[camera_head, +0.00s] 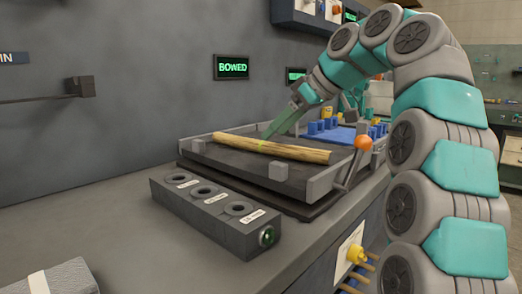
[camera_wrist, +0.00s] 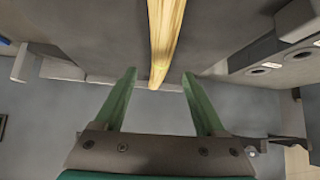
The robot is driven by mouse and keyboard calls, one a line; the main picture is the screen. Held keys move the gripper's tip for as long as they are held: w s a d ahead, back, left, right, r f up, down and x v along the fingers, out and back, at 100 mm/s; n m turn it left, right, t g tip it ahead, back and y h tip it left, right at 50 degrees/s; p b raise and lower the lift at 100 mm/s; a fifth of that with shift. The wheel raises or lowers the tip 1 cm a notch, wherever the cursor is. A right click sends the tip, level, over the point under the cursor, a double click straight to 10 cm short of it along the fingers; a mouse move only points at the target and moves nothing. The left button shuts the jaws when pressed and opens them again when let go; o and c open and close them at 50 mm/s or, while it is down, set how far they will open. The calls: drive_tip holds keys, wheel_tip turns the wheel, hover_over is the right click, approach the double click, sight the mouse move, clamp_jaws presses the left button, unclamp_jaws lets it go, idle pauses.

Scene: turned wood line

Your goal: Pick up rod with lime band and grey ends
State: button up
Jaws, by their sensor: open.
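A long pale-wood rod (camera_head: 300,153) lies on the dark tray (camera_head: 238,163) in the head view. In the wrist view the rod (camera_wrist: 164,38) runs down from the top edge and ends near the gap between the fingertips. No band shows there. My gripper (camera_wrist: 160,74) is open, with nothing clearly between its fingers.
A grey block with three round holes (camera_head: 208,198) stands in front of the tray. An orange-knobbed lever (camera_head: 362,143) is at the tray's right. Blue pieces (camera_head: 322,128) sit behind. A sign reading BOWED (camera_head: 232,67) hangs on the wall.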

sight(264, 146)
drive_tip(key=shift+x, duration=2.5)
drive_tip(key=shift+s+d+f, duration=0.1)
drive_tip(key=shift+d+f, duration=0.05)
clamp_jaws()
